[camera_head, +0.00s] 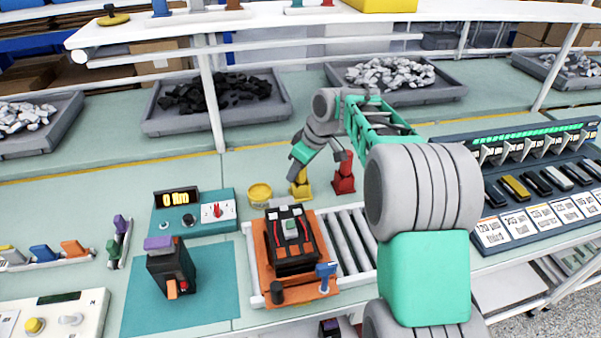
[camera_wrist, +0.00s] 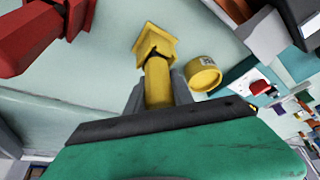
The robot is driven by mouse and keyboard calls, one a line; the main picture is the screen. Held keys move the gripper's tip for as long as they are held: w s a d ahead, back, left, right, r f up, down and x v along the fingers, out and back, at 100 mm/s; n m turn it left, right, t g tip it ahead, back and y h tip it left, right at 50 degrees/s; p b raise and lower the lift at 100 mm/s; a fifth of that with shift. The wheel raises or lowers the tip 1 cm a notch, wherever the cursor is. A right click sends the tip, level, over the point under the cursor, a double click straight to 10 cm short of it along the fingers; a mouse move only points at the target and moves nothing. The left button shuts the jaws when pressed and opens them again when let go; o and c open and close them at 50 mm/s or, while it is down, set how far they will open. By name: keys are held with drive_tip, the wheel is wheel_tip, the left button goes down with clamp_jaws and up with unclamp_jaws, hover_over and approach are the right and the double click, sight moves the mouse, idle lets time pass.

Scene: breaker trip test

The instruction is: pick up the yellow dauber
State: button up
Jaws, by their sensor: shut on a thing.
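The yellow dauber (camera_head: 300,187) stands on the bench behind the orange fixture in the head view. My gripper (camera_head: 298,162) comes down on it from above. In the wrist view the yellow dauber (camera_wrist: 157,80) sits between the grey fingers of my gripper (camera_wrist: 158,92), which are shut on its handle. Its wider yellow end points away from the gripper. I cannot tell whether it still touches the bench.
A red dauber (camera_head: 344,176) stands close on the right. A round yellow tin (camera_head: 260,194) is close on the left. The black breaker (camera_head: 289,240) sits on an orange fixture (camera_head: 262,272) in front, beside rollers (camera_head: 350,240). A shelf (camera_head: 260,20) spans above the back.

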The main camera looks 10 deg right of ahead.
clamp_jaws()
wheel_tip(320, 180, up, 10)
drive_tip(key=shift+p, duration=0.75)
idle(1.1)
